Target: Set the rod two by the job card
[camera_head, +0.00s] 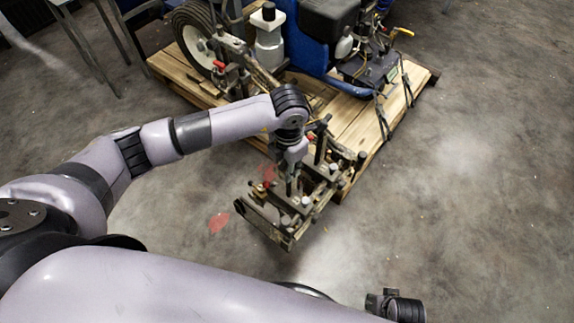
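The line striper's metal rod and clamp assembly (300,203) sticks out low at the front of the machine, past the pallet edge. I cannot tell which of its rods is rod two. My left gripper (291,184) points down at the middle of this assembly, among the rods and clamps. Its fingers are small and dark against the metal, so I cannot tell whether they are open, shut or touching a rod. My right arm crosses the bottom of the view. Its dark end (396,306) is at the bottom right, apart from the machine, and its fingers are not clear. I see no readable job card.
The blue line striper (305,45) with a black wheel (197,42) stands on a wooden pallet (362,112). Black cables hang at its right. Metal legs of furniture stand at the upper left. The concrete floor (470,180) at the right is clear. A red mark (219,222) is on the floor.

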